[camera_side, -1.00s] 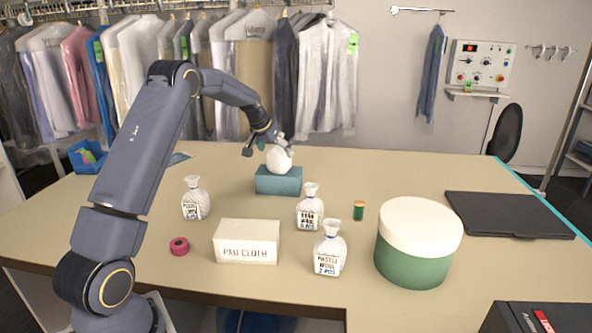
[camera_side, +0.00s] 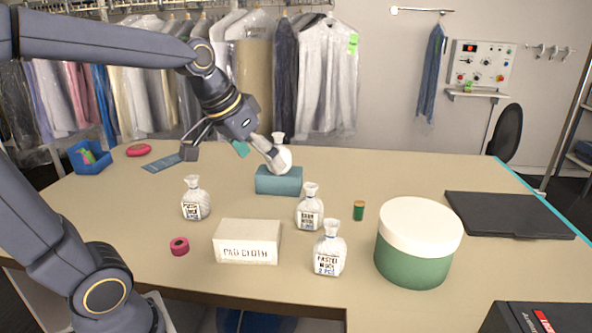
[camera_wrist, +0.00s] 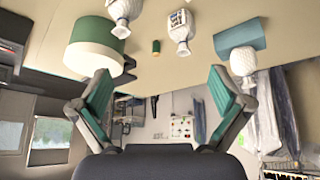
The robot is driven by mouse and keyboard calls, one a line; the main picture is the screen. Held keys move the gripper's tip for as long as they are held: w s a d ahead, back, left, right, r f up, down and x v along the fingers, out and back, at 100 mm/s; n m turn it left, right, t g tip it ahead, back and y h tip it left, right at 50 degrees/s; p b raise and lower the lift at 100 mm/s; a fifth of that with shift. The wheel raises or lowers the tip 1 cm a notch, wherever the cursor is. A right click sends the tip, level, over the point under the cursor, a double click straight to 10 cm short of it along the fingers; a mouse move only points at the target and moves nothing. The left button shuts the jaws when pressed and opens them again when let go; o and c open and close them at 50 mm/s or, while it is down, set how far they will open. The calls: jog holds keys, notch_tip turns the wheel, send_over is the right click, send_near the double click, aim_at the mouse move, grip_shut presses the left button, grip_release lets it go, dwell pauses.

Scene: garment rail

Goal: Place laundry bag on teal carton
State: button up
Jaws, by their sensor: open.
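A white laundry bag (camera_side: 283,157) with a tied neck stands upright on the teal carton (camera_side: 279,183) near the back of the table. My gripper (camera_side: 236,158) is open and empty, just left of the bag in the side view. One finger overlaps the bag there and hides part of it; I cannot tell whether they touch. In the wrist view, the bag (camera_wrist: 243,61) and the carton (camera_wrist: 240,36) lie outside the open fingers (camera_wrist: 160,88), beyond the right one.
Three similar labelled bags (camera_side: 196,200) (camera_side: 309,210) (camera_side: 328,252) stand in front, around a white pad cloth box (camera_side: 247,242). A green spool (camera_side: 358,210) and a green drum with white lid (camera_side: 418,243) are right. A blue bin (camera_side: 90,158) is far left.

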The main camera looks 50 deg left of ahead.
jog(key=s+d+f, duration=0.2)
jog(key=s, duration=0.3)
jog(key=s+d+f+m, duration=0.1)
jog(key=s+d+f, duration=0.1)
jog(key=s, duration=0.3)
jog(key=shift+s+d+f, duration=0.25)
jog(key=shift+s+d, duration=0.1)
jog(key=shift+d, duration=0.05)
